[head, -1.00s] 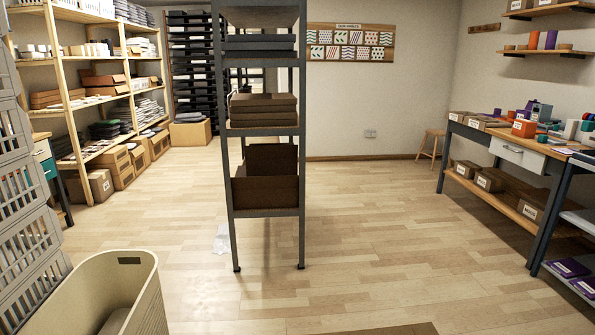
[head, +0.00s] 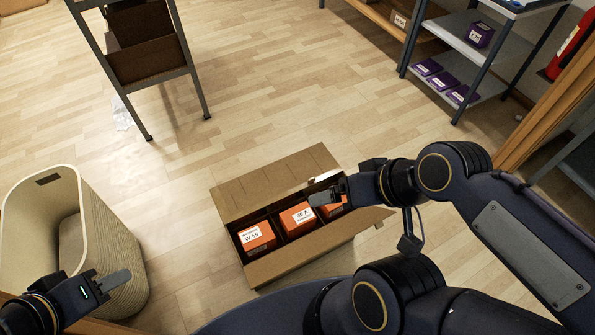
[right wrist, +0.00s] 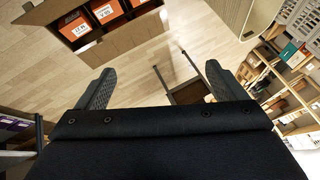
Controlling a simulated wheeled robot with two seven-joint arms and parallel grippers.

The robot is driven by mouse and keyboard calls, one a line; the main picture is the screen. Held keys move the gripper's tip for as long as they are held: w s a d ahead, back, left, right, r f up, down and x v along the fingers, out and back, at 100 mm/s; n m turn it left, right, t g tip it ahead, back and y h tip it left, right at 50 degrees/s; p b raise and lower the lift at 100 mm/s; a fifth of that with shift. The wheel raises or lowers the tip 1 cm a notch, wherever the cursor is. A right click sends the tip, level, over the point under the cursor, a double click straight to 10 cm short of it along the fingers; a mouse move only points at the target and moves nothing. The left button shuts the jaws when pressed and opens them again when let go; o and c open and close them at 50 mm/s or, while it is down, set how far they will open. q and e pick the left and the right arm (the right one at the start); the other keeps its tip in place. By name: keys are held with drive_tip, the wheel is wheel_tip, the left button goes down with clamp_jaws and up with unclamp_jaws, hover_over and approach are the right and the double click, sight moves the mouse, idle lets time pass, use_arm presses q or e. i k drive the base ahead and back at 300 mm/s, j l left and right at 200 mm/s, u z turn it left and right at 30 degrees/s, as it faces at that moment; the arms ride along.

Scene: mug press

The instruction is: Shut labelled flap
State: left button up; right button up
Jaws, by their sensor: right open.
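An open cardboard box (head: 275,185) stands on the floor in the head view, its long far flap folded outward. A long near flap (head: 315,247) and a short right flap (head: 374,218) also stand open. A small white patch shows near the far flap's right end; I cannot tell if it is a label. My right gripper (head: 322,196) is over the box's right part, hiding some of it. In the right wrist view its fingers (right wrist: 158,85) are apart with nothing between them. My left gripper (head: 118,281) is at the lower left, away from the box; its opening is unclear.
Several orange boxes (head: 257,237) with white labels sit inside the cardboard box. A cream bin (head: 118,235) stands at left. A metal rack (head: 150,65) is behind, and a shelf trolley (head: 455,68) with purple boxes is at upper right.

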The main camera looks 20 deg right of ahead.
sight(258, 273)
drive_tip(key=k+l+z, duration=0.1)
drive_tip(key=k, duration=0.4)
drive_tip(key=k+l+z, duration=0.1)
drive_tip(key=k+l, duration=0.2)
drive_tip(key=k, duration=0.15)
drive_tip(key=k+l+z, duration=0.15)
drive_tip(key=k, duration=0.3)
drive_tip(key=l, duration=0.15)
